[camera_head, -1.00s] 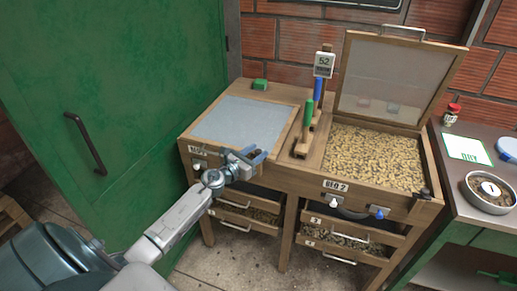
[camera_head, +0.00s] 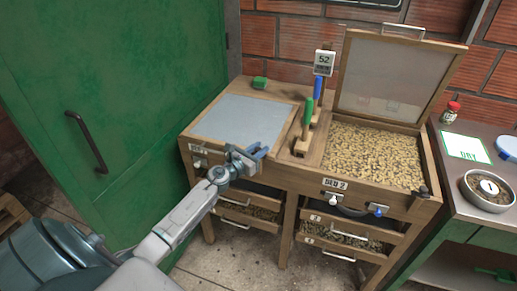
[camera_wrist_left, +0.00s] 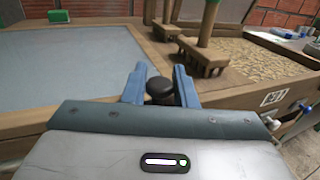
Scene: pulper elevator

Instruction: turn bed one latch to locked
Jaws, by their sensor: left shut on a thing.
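Bed one is the left bed of the wooden bench, with its grey mesh lid (camera_head: 245,120) lying shut. My left gripper (camera_head: 250,158) is at the right end of its front edge. In the left wrist view, a round black knob (camera_wrist_left: 160,87), seemingly the bed one latch, sits between the blue fingers of this gripper (camera_wrist_left: 160,88), and the jaws are shut on it. In the head view the gripper hides the knob. The latch's turn position cannot be told. My right gripper is not in view.
Bed two (camera_head: 370,157) is to the right, its lid (camera_head: 392,78) raised and beans inside. A green-handled tool (camera_head: 307,112) and a blue-handled one (camera_head: 317,92) stand between the beds. A green door (camera_head: 110,110) is at left. Drawers (camera_head: 248,212) sit below.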

